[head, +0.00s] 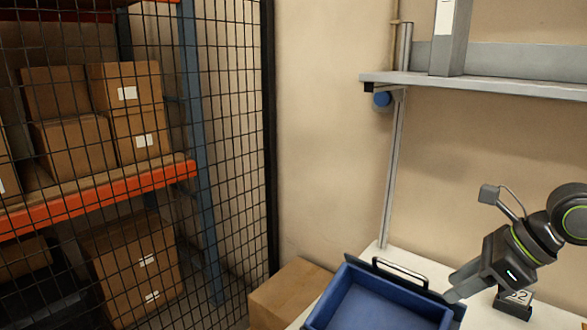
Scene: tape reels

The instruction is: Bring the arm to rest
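My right gripper (456,288) comes in from the right on its dark arm and points down and left. Its fingertips are over the right rim of a blue tray (440,308) in the picture; I cannot tell whether they touch it. The fingers show side-on, so whether they are open or shut is unclear, and no held object shows. My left arm and gripper are out of view. No tape reels show; the tray's visible floor is bare, and its front part is cut off by the lower edge.
The tray, with a dark handle (400,272), stands on a white table (560,318). A grey shelf (480,86) hangs above. A cardboard box (288,292) is left of the table, near a mesh fence (233,130).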

